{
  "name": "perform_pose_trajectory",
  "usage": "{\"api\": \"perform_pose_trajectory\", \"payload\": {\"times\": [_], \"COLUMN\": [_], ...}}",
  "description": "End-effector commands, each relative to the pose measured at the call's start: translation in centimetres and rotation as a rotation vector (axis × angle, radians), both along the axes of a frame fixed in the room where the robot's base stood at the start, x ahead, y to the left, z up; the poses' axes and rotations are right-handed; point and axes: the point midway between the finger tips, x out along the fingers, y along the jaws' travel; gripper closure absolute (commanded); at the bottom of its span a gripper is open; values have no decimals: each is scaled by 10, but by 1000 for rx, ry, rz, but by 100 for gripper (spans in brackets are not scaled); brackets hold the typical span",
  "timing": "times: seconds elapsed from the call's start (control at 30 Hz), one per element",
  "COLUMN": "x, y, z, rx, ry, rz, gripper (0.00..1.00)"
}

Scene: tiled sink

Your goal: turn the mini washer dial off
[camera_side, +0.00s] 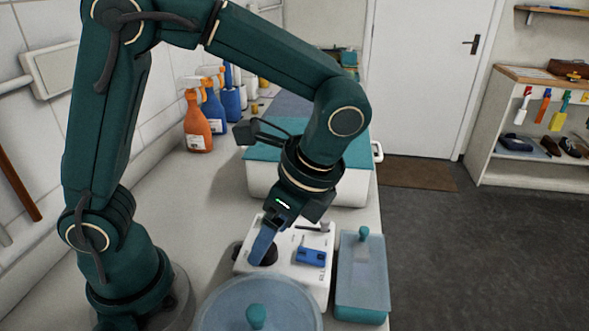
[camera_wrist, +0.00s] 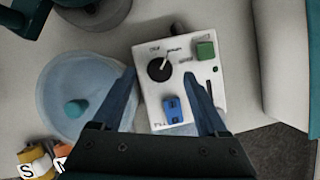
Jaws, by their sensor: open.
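The mini washer has a white control panel (camera_side: 300,275), also in the wrist view (camera_wrist: 190,130). Its round black dial (camera_wrist: 159,70) has a white pointer line aimed up and slightly right. A blue switch (camera_side: 311,255) sits beside the dial, and it also shows in the wrist view (camera_wrist: 172,109). A green button (camera_wrist: 206,50) and a dark slot are at the panel's right. My gripper (camera_wrist: 160,76) is open and points down at the panel, the dial showing between its fingertips. In the side view the blue fingers (camera_side: 263,248) partly cover the dial; contact cannot be told.
A translucent round tub (camera_side: 225,305) with a teal knob stands right by the panel. Spray bottles (camera_side: 198,125) line the wall. Bare counter lies left.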

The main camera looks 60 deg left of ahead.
Motion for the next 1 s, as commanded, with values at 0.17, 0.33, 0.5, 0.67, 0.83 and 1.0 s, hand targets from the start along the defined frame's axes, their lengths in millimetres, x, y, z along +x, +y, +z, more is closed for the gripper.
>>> {"api": "perform_pose_trajectory", "payload": {"times": [0.17,0.33,0.5,0.67,0.83,1.0], "x": [-3,-4,-4,-4,-4,-4], "y": [7,9,9,8,8,8], "z": [-17,-23,-23,-23,-23,-22], "rx": [1,0,0,0,-1,0], "ry": [2,0,-2,-2,-1,-2], "rz": [0,1,1,1,2,24], "gripper": [24,24,24,74,100,100]}}
